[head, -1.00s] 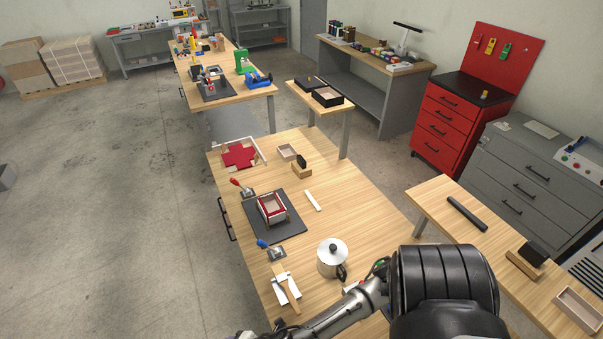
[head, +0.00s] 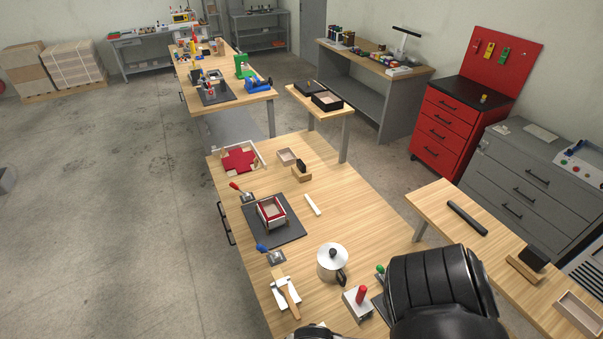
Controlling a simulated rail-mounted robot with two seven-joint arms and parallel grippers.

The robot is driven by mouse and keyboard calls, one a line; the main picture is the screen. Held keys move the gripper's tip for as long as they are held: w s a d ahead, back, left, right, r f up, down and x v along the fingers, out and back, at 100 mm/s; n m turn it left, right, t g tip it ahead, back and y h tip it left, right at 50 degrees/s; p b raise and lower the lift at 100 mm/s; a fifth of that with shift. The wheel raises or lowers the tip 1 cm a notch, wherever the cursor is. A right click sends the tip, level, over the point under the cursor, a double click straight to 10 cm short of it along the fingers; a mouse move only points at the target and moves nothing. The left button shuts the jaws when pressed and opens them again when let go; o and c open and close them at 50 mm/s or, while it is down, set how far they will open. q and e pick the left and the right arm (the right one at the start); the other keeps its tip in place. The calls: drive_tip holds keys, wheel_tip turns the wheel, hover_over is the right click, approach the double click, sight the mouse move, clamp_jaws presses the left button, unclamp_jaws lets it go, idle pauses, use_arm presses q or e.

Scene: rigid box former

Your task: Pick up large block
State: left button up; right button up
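No block is marked as the large one, so I cannot tell which it is. A black block on a wooden base (head: 302,173) stands on the main bench. A larger dark block (head: 534,258) sits on a wooden base on the right bench. A red-and-white open box form (head: 271,211) stands on a dark mat (head: 292,232); what fills its inside is too small to tell. Neither gripper shows. A large black part of my arm covers the lower right, and a small piece of arm shows at the bottom edge.
The main bench (head: 350,208) also holds a metal pot (head: 332,262), a red-handled tool (head: 359,300), a brush (head: 287,293), a white stick (head: 313,205), a red cross-shaped sheet (head: 239,159) and a small tray (head: 286,156). The right bench holds a black bar (head: 467,218) and a tray (head: 580,312).

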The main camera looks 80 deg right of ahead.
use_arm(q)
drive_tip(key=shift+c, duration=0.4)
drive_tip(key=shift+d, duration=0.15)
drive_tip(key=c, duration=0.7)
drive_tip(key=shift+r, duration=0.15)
